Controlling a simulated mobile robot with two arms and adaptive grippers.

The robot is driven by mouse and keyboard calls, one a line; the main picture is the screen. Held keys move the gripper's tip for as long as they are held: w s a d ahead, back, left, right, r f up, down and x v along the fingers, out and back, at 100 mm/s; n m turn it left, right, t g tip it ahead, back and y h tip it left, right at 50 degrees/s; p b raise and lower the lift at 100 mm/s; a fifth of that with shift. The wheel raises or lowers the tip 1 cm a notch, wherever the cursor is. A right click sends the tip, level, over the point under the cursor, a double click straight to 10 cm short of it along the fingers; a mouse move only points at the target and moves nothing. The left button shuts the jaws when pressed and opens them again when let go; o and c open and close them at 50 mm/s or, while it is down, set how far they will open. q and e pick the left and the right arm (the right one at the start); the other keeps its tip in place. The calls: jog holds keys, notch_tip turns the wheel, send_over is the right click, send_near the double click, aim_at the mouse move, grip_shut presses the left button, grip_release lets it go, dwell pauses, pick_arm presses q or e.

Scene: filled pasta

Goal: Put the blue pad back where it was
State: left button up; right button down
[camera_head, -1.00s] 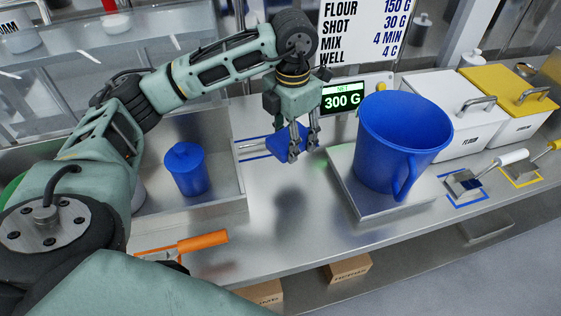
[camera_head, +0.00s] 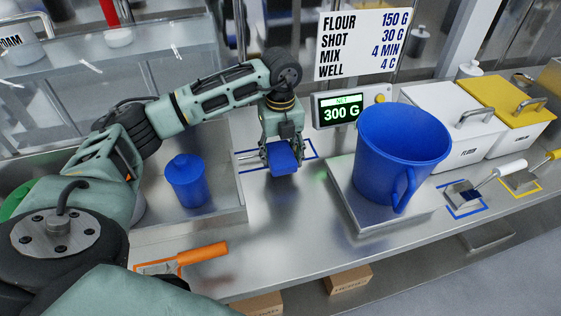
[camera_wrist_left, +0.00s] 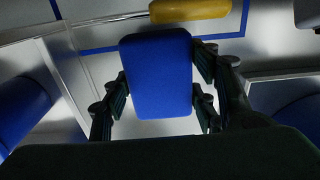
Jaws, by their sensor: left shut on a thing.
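The blue pad (camera_head: 284,160) is a small block with rounded corners. My left gripper (camera_head: 283,166) is shut on it, with fingers on both sides. In the left wrist view the pad (camera_wrist_left: 158,75) sits between the fingers (camera_wrist_left: 160,100). A blue outlined rectangle (camera_head: 313,146) is marked on the counter behind and around the pad. The pad appears over or very near the outline's front part; I cannot tell whether it touches the counter. My right gripper is not in view.
A blue jug (camera_head: 398,150) stands on the scale (camera_head: 365,208) to the right, by a display (camera_head: 340,108) reading 300 G. An orange-handled scraper (camera_head: 200,254) lies near the front edge. The counter in front of the gripper is clear.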

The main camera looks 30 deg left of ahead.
aim_at(281, 163)
pick_arm(q)
notch_tip(281, 163, down, 4)
jog(key=shift+r+p, duration=0.15)
jog(key=shift+p, duration=0.3)
jog(key=shift+f, duration=0.3)
jog(key=o, duration=1.1)
jog(key=shift+r, duration=0.15)
